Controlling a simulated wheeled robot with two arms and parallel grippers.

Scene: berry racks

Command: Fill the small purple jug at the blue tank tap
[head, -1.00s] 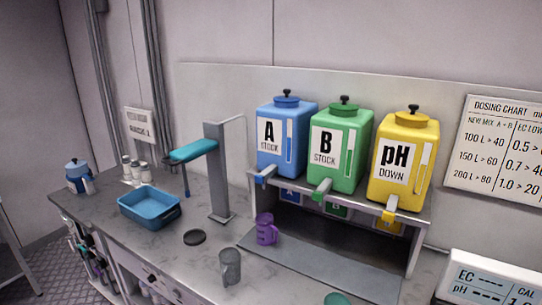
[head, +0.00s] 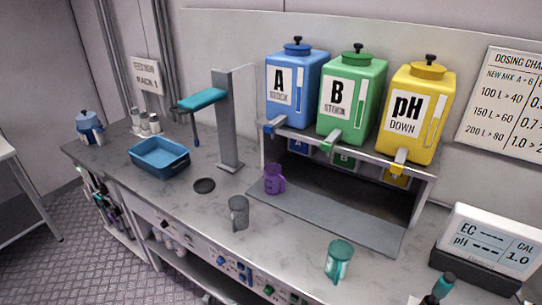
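The small purple jug (head: 274,179) stands upright at the left end of the grey tray under the tank shelf, roughly below the blue tank's tap. The blue tank (head: 295,86), labelled A STOCK, sits at the left of the shelf. Its blue tap (head: 275,125) sticks out at the shelf's front edge, a little above the jug and apart from it. I cannot see whether the jug holds liquid. Neither of my grippers shows in the head view.
Green tank B (head: 351,96) and the yellow pH tank (head: 415,110) stand beside the blue one. A grey jug (head: 239,213) and a teal jug (head: 338,261) stand on the counter in front. A blue basin (head: 159,157) and grey post (head: 228,120) are left; a meter (head: 490,246) is right.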

